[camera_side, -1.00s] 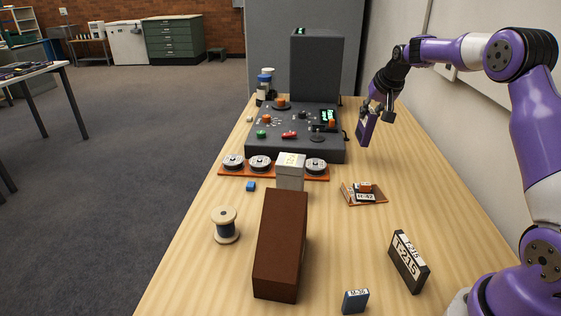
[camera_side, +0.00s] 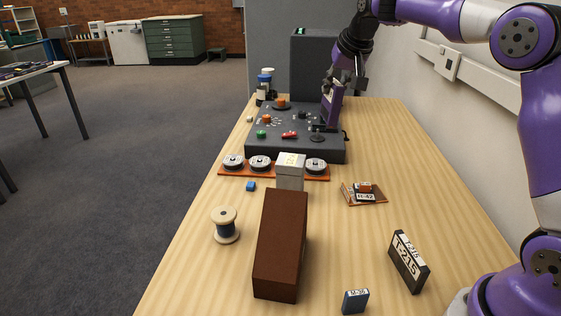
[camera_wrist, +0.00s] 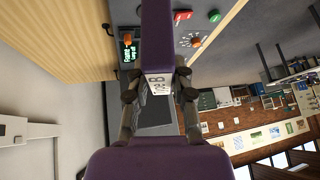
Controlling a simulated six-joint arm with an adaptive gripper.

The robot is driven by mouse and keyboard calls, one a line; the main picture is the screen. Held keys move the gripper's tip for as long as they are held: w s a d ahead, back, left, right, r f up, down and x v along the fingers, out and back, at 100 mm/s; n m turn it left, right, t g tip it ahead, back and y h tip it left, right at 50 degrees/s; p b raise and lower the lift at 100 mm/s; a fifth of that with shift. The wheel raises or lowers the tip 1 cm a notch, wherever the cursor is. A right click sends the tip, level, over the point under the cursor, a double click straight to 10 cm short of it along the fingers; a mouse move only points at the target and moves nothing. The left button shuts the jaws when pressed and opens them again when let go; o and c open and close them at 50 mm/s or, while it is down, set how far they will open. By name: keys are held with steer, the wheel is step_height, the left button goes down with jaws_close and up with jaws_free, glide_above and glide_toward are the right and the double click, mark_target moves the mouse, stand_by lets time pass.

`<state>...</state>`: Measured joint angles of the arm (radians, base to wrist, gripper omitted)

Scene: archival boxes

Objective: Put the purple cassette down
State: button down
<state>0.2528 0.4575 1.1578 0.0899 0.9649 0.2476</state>
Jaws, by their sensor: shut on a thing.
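The purple cassette (camera_side: 335,106) is held upright in my gripper (camera_side: 343,84), over the right side of the dark grey console at the far end of the table. In the wrist view the fingers of my gripper (camera_wrist: 158,88) close on both sides of the purple cassette (camera_wrist: 157,30), which carries a white label. From the side view I cannot tell whether its lower end touches the console.
The dark console (camera_side: 262,148) has knobs, buttons and a small green display. A tall grey block (camera_side: 318,72) stands behind it. Reels on an orange strip (camera_side: 273,173), a grey box (camera_side: 290,175) and a brown box (camera_side: 280,245) stand nearer.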

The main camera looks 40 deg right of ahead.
steer(key=s+a+n+y, duration=0.2)
steer(key=a+n, duration=0.2)
steer(key=a, duration=1)
steer(key=s+a+n+y, duration=0.2)
steer(key=a+n, duration=0.2)
steer(key=a, duration=1)
steer(key=s+a+n+g+y, duration=0.25)
steer(key=s+a+n, duration=0.55)
steer(key=s+a, duration=1)
steer(key=shift+t, duration=0.45)
steer(key=shift+w+d+f, duration=0.85)
steer(key=shift+w+f, duration=0.95)
steer(key=shift+f, duration=0.9)
steer(key=shift+w+d+f, duration=0.9)
steer(key=shift+w+f, duration=0.9)
steer(key=shift+f, duration=0.9)
steer(key=shift+w+d+f, duration=0.85)
steer(key=shift+w+f, duration=0.95)
steer(key=shift+f, duration=0.9)
steer(key=shift+f, duration=0.15)
